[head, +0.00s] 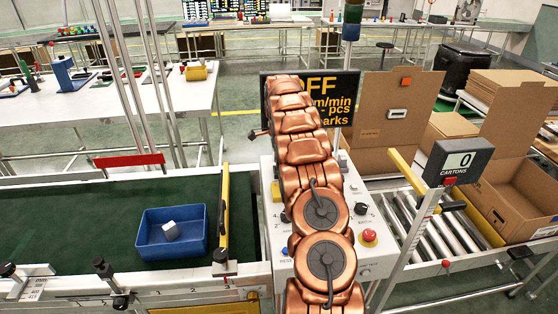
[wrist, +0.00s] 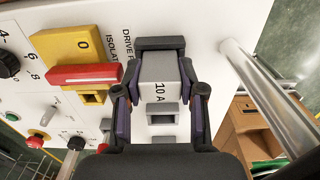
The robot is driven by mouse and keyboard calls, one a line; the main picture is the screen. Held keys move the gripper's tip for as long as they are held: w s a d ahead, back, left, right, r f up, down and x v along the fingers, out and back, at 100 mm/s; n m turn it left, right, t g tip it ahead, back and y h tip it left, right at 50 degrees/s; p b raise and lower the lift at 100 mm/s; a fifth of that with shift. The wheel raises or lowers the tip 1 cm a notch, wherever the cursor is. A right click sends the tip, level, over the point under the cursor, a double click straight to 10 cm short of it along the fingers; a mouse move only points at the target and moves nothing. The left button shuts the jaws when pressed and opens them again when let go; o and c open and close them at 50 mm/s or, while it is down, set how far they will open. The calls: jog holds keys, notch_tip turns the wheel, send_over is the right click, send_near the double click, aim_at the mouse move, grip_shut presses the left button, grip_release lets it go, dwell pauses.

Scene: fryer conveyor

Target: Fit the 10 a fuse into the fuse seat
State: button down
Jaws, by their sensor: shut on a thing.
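In the wrist view my gripper (wrist: 160,78) is shut on a grey block, the fuse (wrist: 159,68), with one finger on each side. The lettering "10 A" shows just below its grey top, between the fingers. A dark bar lies across the far end of the block. A small grey frame with a dark opening (wrist: 163,113) shows below the lettering. The fuse is in front of the white panel; I cannot tell whether it touches it or sits in a seat. In the head view my arm hides the gripper and the fuse.
A yellow isolator with a red handle (wrist: 85,75) is close left of my gripper. A metal post (wrist: 265,95) runs close on the right. In the head view a blue bin (head: 155,245) holding a pale block (head: 171,230) stands on the green belt (head: 90,215).

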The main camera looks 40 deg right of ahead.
jog(key=shift+f, duration=0.6)
dwell(0.3)
jog(key=c, duration=0.6)
grip_release()
jog(key=shift+r, duration=0.15)
jog(key=shift+r+p, duration=0.3)
jog(key=shift+r, duration=2.6)
notch_tip(320, 180, up, 7)
jog(key=shift+r, duration=0.2)
